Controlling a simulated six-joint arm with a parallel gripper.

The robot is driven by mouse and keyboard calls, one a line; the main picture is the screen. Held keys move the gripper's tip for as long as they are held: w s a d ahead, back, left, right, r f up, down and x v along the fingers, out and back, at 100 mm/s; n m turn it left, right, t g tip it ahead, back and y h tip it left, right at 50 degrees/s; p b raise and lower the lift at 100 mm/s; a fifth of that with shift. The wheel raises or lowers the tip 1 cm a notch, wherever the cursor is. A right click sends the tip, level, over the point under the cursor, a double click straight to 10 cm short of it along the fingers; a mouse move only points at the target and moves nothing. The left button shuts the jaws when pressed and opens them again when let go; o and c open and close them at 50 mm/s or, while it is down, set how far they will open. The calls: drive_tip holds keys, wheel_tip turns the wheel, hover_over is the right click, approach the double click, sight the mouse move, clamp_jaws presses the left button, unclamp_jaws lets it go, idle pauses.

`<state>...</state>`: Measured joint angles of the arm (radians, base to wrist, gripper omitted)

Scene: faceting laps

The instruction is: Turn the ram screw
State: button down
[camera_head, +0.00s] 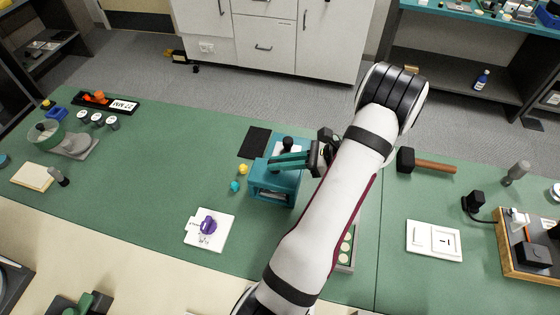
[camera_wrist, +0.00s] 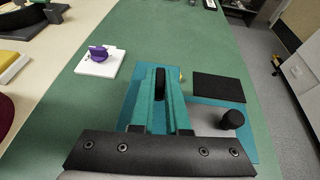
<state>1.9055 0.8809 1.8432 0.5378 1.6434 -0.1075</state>
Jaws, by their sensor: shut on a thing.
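A teal press frame (camera_head: 272,187) stands on the green mat near the middle of the head view. It also shows below my gripper in the wrist view (camera_wrist: 130,78). My gripper (camera_head: 272,165) reaches over its top from the right. In the wrist view my gripper's long teal fingers (camera_wrist: 160,82) are closed on a dark upright piece (camera_wrist: 160,76), which looks like the handle of the ram screw. The screw below it is hidden by the fingers and frame. A separate black knob (camera_head: 287,145) stands on a pale plate just behind; it also shows in the wrist view (camera_wrist: 232,119).
A black pad (camera_head: 254,142) lies left of the press, with small yellow (camera_head: 243,169) and cyan (camera_head: 235,186) pieces nearby. A white card with a purple item (camera_head: 208,223) lies front left. A mallet (camera_head: 425,162) lies right.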

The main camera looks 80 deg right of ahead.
drive_tip(key=n+y, duration=0.2)
drive_tip(key=n+g+y, duration=0.1)
drive_tip(key=n+y, duration=0.1)
drive_tip(key=n+g+y, duration=0.1)
drive_tip(key=n+y, duration=0.1)
drive_tip(key=shift+w+d, duration=0.15)
drive_tip(key=shift+d, duration=0.2)
drive_tip(key=shift+w+d+n+g+y, duration=0.1)
drive_tip(key=shift+n+g+y, duration=0.95)
drive_tip(key=shift+n+y, duration=0.1)
drive_tip(key=shift+w+n+g+y, duration=0.1)
drive_tip(key=shift+n+g+y, duration=0.95)
drive_tip(key=shift+n, duration=0.1)
drive_tip(key=shift+n+g, duration=0.3)
drive_tip(key=c, duration=0.9)
unclamp_jaws()
